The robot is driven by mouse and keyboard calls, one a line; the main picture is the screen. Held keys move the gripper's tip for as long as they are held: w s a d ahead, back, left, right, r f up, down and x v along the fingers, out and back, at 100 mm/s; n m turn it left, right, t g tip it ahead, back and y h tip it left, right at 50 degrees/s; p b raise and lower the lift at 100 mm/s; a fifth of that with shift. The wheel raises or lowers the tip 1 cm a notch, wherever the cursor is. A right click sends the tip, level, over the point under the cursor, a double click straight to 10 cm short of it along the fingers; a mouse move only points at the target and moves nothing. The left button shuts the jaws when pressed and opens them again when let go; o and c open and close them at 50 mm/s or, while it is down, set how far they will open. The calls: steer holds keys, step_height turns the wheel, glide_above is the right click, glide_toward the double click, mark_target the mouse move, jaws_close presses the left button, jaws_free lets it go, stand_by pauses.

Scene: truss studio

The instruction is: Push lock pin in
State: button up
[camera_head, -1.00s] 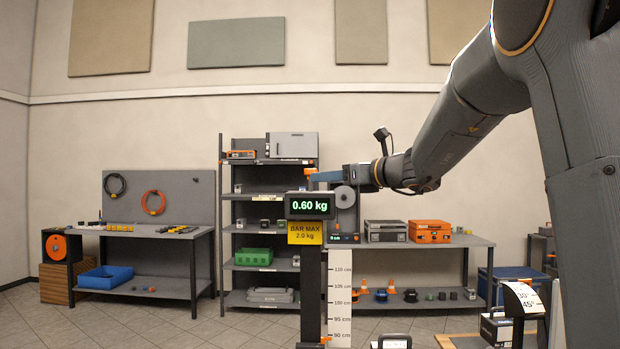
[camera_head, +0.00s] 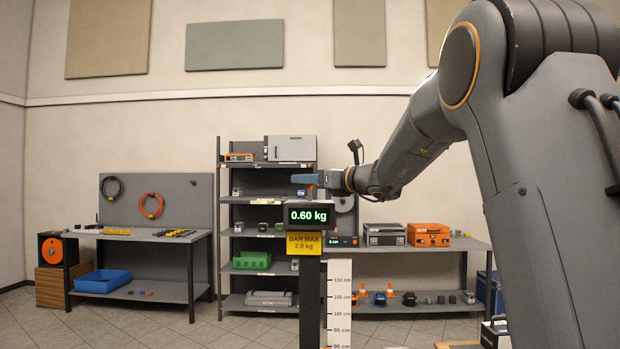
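A dark post (camera_head: 310,300) stands in the middle, with a display (camera_head: 309,216) reading 0.60 kg and a yellow plate (camera_head: 305,243) marked BAR MAX 2.0 kg. My gripper (camera_head: 308,179) reaches left from the arm, just above the display in the picture. The finger gap does not show. A small orange bit (camera_head: 326,347) shows at the bottom edge beside the post; I cannot tell whether it is the lock pin.
A white height scale (camera_head: 339,310) stands right of the post. Behind are a shelf rack (camera_head: 226,200), a workbench with a pegboard (camera_head: 157,200) at left, and a bench (camera_head: 450,243) with grey and orange cases at right. Open floor lies at lower left.

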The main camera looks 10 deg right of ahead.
jaws_close()
steer(key=shift+f+b, duration=1.85)
jaws_free()
steer(key=b+v, duration=0.2)
steer(key=v, duration=0.5)
steer(key=shift+s+d, duration=0.25)
steer(key=shift+s, duration=0.05)
